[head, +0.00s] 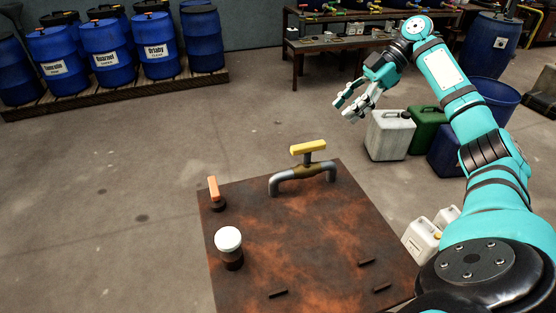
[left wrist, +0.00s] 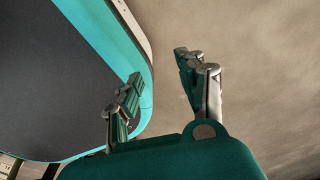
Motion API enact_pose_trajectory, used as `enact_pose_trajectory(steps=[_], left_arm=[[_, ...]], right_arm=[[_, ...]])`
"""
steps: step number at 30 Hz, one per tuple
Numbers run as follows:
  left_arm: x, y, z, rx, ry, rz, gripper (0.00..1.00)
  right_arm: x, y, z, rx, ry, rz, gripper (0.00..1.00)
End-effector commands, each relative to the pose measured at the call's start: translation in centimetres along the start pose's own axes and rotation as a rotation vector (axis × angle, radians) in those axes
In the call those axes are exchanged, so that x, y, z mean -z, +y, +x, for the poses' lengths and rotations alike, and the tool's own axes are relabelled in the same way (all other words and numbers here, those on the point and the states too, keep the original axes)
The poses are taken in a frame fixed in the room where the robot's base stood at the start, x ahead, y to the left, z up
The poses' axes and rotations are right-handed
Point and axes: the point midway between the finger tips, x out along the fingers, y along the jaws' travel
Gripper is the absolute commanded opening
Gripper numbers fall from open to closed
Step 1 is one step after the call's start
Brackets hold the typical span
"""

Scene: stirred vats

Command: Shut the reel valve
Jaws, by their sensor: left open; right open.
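A rusty brown panel (head: 300,222) in the head view carries several fittings. At its far edge a grey bent pipe (head: 281,181) has a brass valve body with a yellow bar handle (head: 308,147) on top. An orange lever (head: 213,188) stands upright on a dark base at the left corner. A white round knob (head: 228,239) sits on a dark stem nearer me. I cannot tell by a label which is the reel valve. My right gripper (head: 343,108) is open and empty, beyond the yellow handle and to its right. My left gripper (left wrist: 160,68) is open and empty in the left wrist view.
Several blue barrels (head: 106,56) stand on a pallet at the back left. A white canister (head: 389,135) and a green one (head: 428,128) stand on the floor beyond the panel at right. A workbench (head: 345,41) is at the back. Floor left of the panel is clear.

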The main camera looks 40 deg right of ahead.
Motion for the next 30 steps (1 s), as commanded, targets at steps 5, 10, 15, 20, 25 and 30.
enact_pose_trajectory(steps=[5, 10, 15, 20, 25, 30], left_arm=[[0.0, 0.7, 0.2, -0.008, 0.0, -0.003, 0.4], [0.0, 2.3, 0.4, -0.028, 0.0, -0.006, 0.4], [-0.1, 2.9, 0.3, -0.034, -0.001, -0.004, 0.4], [-0.2, 2.1, 0.1, -0.026, -0.003, -0.002, 0.4], [-0.3, 1.5, -0.1, -0.018, -0.005, -0.003, 0.4], [-0.3, 1.5, -0.2, -0.018, -0.005, -0.005, 0.4]], right_arm=[[-0.1, 0.0, 1.5, 0.003, -0.003, 0.001, 0.43], [-0.2, -0.1, 4.8, 0.005, -0.004, 0.001, 0.43], [-0.1, -0.1, 8.5, 0.005, -0.002, 0.001, 0.43], [0.0, -0.1, 12.0, 0.005, 0.0, 0.001, 0.43], [0.0, -0.1, 15.0, 0.003, 0.0, 0.0, 0.43], [0.0, 0.0, 16.8, 0.001, 0.0, 0.002, 0.43]])
